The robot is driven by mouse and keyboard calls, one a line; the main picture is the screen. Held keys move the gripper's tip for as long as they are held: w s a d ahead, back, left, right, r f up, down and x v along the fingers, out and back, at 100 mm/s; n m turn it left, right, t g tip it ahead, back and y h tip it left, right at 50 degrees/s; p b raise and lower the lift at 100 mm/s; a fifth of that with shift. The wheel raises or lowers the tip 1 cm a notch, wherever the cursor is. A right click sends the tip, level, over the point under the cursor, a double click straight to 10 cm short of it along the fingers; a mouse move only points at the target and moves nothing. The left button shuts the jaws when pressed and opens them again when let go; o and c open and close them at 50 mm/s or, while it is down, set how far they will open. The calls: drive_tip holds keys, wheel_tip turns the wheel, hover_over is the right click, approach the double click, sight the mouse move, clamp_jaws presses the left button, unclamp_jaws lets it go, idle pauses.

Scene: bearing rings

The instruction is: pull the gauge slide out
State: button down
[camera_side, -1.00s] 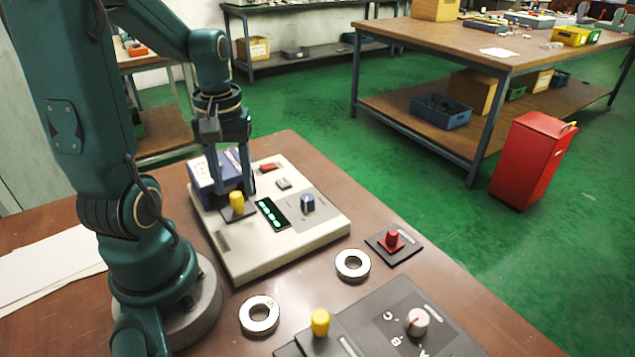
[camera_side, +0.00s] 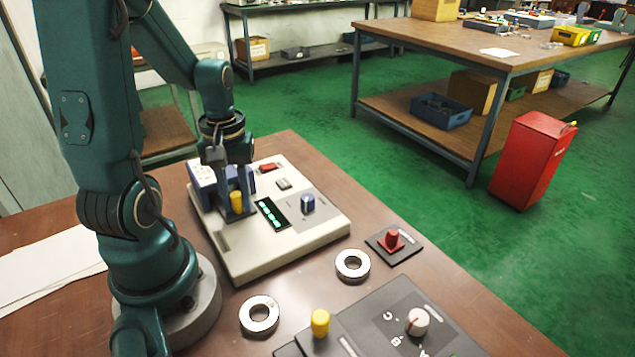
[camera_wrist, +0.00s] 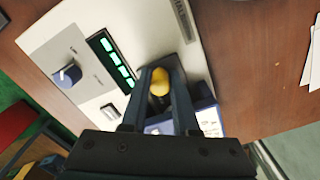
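The pale gauge box (camera_side: 262,258) stands on the brown table with a green-lit display (camera_side: 271,214). Near its back left is the gauge slide, a dark plate with a yellow knob (camera_side: 237,201) standing up from it. A blue block (camera_side: 205,180) sits just behind the knob. My gripper (camera_side: 238,208) points down over the slide, one finger on each side of the knob. In the wrist view the yellow knob (camera_wrist: 160,82) shows between the two fingers, with what looks like a thin gap beside it. The fingers look open; the fingertips partly hide the slide plate.
A blue dial (camera_side: 307,203) is on the box's right. Two steel rings (camera_side: 352,264) (camera_side: 259,315) and a red knob on a dark plate (camera_side: 393,240) lie in front. A dark panel with another yellow knob (camera_side: 320,322) and a white dial (camera_side: 417,321) is nearest. Bare table lies between.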

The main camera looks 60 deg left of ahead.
drive_tip(key=shift+w+d, duration=0.1)
drive_tip(key=shift+d, duration=5.7)
drive_tip(key=c, duration=0.8)
unclamp_jaws()
drive_tip(key=shift+c, duration=0.2)
wheel_tip(320, 180, up, 7)
